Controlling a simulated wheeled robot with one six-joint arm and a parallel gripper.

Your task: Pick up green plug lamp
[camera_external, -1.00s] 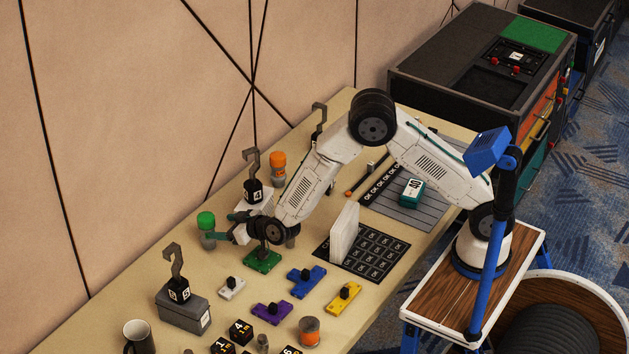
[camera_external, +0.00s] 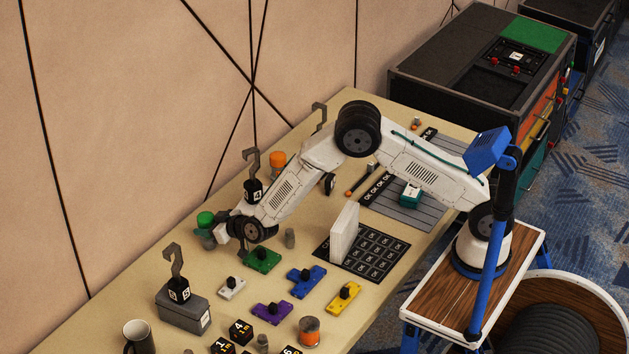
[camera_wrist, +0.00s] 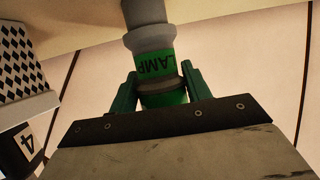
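The green plug lamp (camera_external: 205,220) stands at the wall side of the table, with a green cap on a grey body. It also shows in the wrist view, with a green band (camera_wrist: 155,66) marked LAMP and a grey part beyond it. My gripper (camera_external: 213,232) is low at the lamp. In the wrist view its two green fingers (camera_wrist: 158,80) stand on either side of the lamp, close to it. I cannot tell whether both fingers touch it. The lamp's lower part is partly hidden by my gripper in the external view.
A black hooked weight marked 4 (camera_external: 253,190) on a patterned block and an orange-capped lamp (camera_external: 278,163) stand near my arm. A green piece (camera_external: 263,259) lies just in front. A hooked weight on a grey box (camera_external: 184,311) stands nearer the camera.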

